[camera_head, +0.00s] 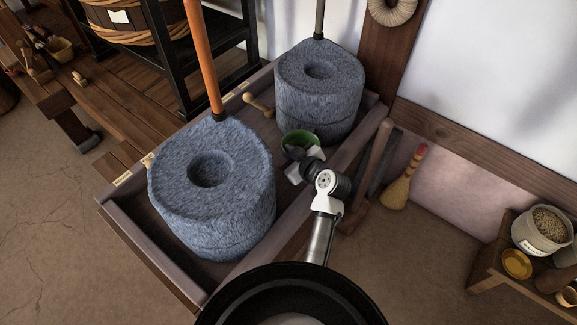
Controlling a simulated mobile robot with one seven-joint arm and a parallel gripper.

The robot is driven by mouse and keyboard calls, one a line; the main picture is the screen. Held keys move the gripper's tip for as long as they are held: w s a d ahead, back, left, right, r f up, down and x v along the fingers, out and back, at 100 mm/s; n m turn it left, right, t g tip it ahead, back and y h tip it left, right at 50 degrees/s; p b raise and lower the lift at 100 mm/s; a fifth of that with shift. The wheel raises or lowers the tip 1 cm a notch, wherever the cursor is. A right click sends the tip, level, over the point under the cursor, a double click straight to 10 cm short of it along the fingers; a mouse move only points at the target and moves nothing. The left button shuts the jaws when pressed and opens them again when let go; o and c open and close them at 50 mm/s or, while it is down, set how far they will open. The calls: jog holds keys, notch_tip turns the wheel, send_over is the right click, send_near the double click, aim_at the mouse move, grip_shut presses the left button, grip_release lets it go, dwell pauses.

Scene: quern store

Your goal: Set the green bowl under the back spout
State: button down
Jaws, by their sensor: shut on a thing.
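The gripper hides the near part of the bowl, and I cannot tell whether the bowl touches the tray floor. The front quern (211,190) stands to the left with an orange handle (201,60). Both querns stand in a wooden tray (233,271) with raised edges. I cannot make out a spout on either quern.
A small wooden tool (258,105) lies in the tray behind the bowl. Long wooden tools (373,170) lean at the tray's right edge, beside a red-tipped brush (404,178). A low stand (487,270) with a pot of grain (541,232) is at the right.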

jog(key=shift+f, duration=3.3)
jog(key=c, duration=1.4)
grip_release()
jog(key=shift+c, duration=0.2)
jog(key=v, duration=1.2)
jog(key=shift+b, duration=0.45)
